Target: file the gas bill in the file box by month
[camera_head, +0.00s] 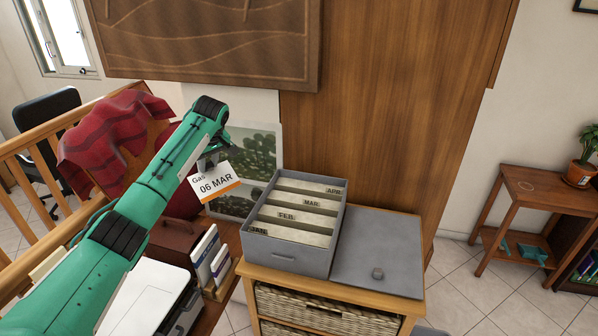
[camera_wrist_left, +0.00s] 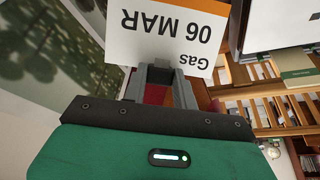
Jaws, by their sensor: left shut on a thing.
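The gas bill (camera_head: 215,181) is a white card with an orange edge, reading "Gas 06 MAR". My left gripper (camera_head: 213,160) is shut on its upper edge and holds it in the air, left of the file box. In the left wrist view the bill (camera_wrist_left: 165,35) appears upside down beyond the fingers of my left gripper (camera_wrist_left: 160,75). The grey file box (camera_head: 287,262) is open at the top, with dividers labelled JAN, FEB, MAR and APR from front to back. The bill is apart from the box. My right gripper is not in view.
The grey lid (camera_head: 378,250) lies right of the box on a wooden cabinet with wicker drawers (camera_head: 325,318). A landscape picture (camera_head: 262,150) leans behind the bill. Books (camera_head: 208,256) and a white printer (camera_head: 150,295) stand at left. A small table (camera_head: 535,200) stands at right.

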